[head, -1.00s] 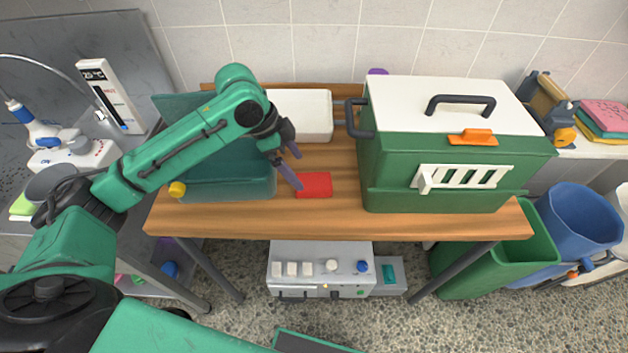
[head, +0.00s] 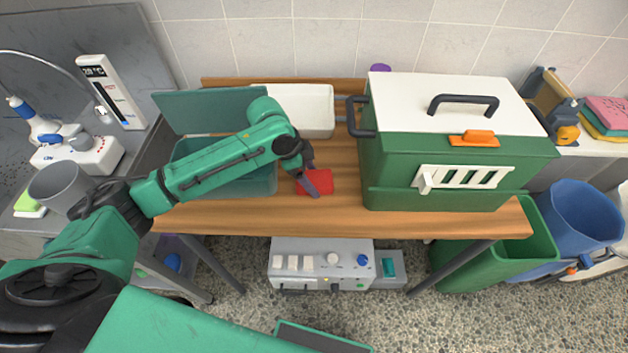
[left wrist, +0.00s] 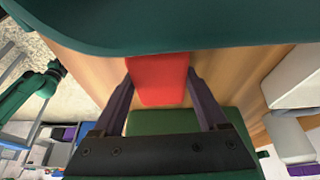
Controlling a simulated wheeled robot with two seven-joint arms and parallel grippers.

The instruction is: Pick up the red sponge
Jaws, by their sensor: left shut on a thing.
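The red sponge (head: 319,182) lies on the wooden table (head: 400,223), between the teal bin and the green kennel. My left gripper (head: 312,184) is down over it, with its purple-grey fingers at the sponge. In the left wrist view the red sponge (left wrist: 158,78) sits between the two fingers of my left gripper (left wrist: 160,88), which is shut on it. I cannot tell whether the sponge is lifted off the wood. My right gripper is not in view.
A teal bin (head: 240,185) with a raised lid stands left of the sponge. A green kennel (head: 455,165) with a white top stands close on the right. A white tray (head: 305,108) is behind. Bare wood lies in front of the sponge.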

